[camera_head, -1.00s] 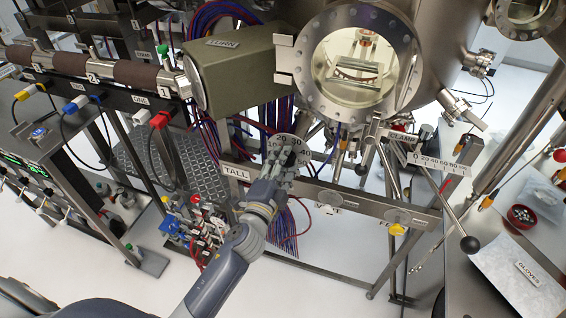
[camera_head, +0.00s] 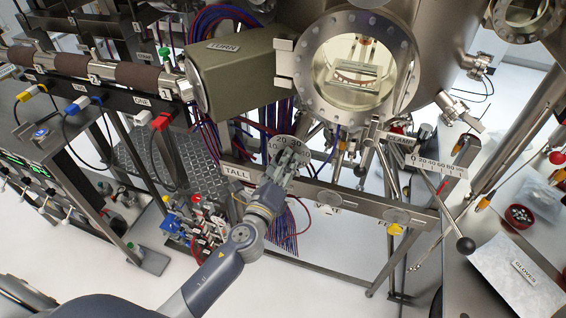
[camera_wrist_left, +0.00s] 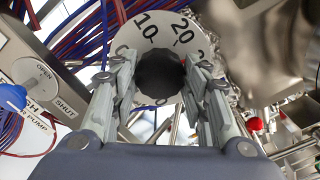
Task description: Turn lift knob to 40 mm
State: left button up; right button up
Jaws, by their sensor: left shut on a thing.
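The lift knob's round pale dial (camera_head: 282,143) with black numbers sits on the front rail, right of the TALL label. My left gripper (camera_head: 289,164) is at the dial and covers its middle and lower part. In the left wrist view the dial (camera_wrist_left: 158,28) shows 10 and 20 at its top. The dark round knob (camera_wrist_left: 160,74) lies between the fingers of my left gripper (camera_wrist_left: 161,82), which are shut on it from both sides. A small red mark shows by the right finger. The dial's lower numbers are mostly hidden. My right gripper is not in view.
A round chamber window (camera_head: 358,65) is above the dial, with a green TURN box (camera_head: 236,72) to its left. A scale (camera_head: 437,166) and a black-ended lever (camera_head: 465,244) are at right. In the wrist view an OPEN/SHUT valve plate (camera_wrist_left: 45,75) is at left.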

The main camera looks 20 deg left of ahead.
pick_arm(q)
jog(key=shift+f+m+p, duration=0.1)
jog(key=shift+m+p, duration=2.05)
jog(key=shift+m, duration=3.85)
jog(key=o, duration=1)
jog(key=shift+o, duration=0.2)
jog(key=s, duration=1.2)
jog(key=shift+a, duration=0.2)
